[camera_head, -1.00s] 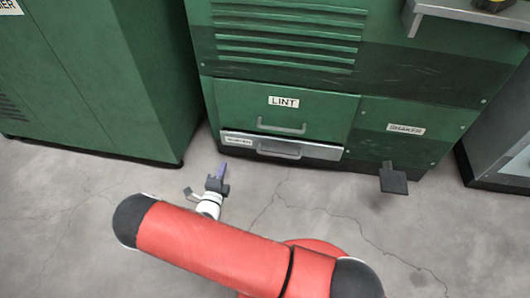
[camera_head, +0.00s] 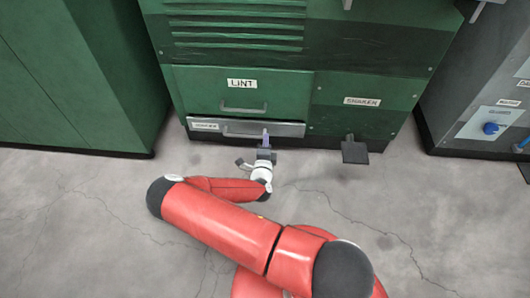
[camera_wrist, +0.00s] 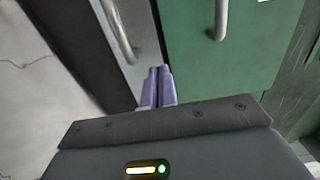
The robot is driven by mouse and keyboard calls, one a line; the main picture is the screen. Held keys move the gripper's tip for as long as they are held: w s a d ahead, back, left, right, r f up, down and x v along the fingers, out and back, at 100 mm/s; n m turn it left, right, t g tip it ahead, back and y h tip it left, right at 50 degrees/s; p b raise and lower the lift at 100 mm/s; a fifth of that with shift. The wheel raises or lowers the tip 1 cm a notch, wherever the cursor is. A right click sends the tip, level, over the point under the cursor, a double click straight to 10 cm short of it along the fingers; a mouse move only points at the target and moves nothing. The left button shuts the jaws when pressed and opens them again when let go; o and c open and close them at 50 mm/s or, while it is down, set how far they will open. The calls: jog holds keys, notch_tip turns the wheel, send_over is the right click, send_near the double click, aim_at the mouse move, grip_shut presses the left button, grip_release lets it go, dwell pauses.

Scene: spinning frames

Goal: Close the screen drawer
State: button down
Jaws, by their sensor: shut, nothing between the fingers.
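The screen drawer (camera_head: 290,129) is a low, wide grey metal drawer with a small label at its left end and a bar handle. It sits under the green LINT drawer (camera_head: 285,90); its front appears to stand slightly proud of the machine, though how far is hard to tell. My gripper (camera_head: 265,132) is shut and empty, its purple fingers in front of the drawer, right of its middle.
A black pedal-like plate (camera_head: 355,151) sticks out low, right of the drawer, under the SHAKER panel (camera_head: 362,101). A green cabinet (camera_head: 85,80) stands at the left and a grey unit (camera_head: 480,90) at the right. The concrete floor (camera_head: 80,215) is clear.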

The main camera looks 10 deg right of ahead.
aim_at(267, 124)
jog(key=x, duration=0.5)
jog(key=shift+b, duration=0.4)
jog(key=shift+w+d, duration=0.1)
jog(key=shift+w, duration=0.2)
jog(key=shift+p+x, duration=0.35)
jog(key=shift+x, duration=0.85)
jog(key=shift+w+r, duration=0.1)
jog(key=shift+w, duration=0.05)
